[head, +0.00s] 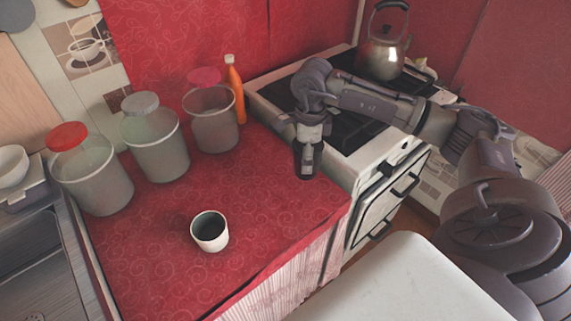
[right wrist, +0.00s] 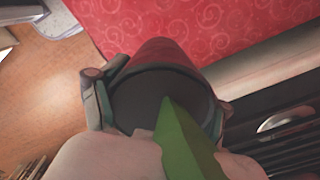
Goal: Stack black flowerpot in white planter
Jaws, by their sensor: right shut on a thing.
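The white planter (head: 210,233) stands upright on the red oilcloth counter, its inside dark. My right gripper (head: 307,150) is at the counter's right end, beside the stove, to the right of and behind the planter. It is shut on the black flowerpot (head: 305,168), which is mostly hidden below the gripper in the head view. In the right wrist view the pot (right wrist: 150,100) shows as a dark round opening between the two fingers, with a green pointed shape in front of it. The pot is apart from the planter. My left gripper is not in view.
Several lidded bins line the back of the counter, such as the pink-lidded one (head: 212,122). An orange bottle (head: 235,90) stands beside it. The stove (head: 350,125) carries a kettle (head: 384,55). The red counter (head: 265,215) between pot and planter is clear.

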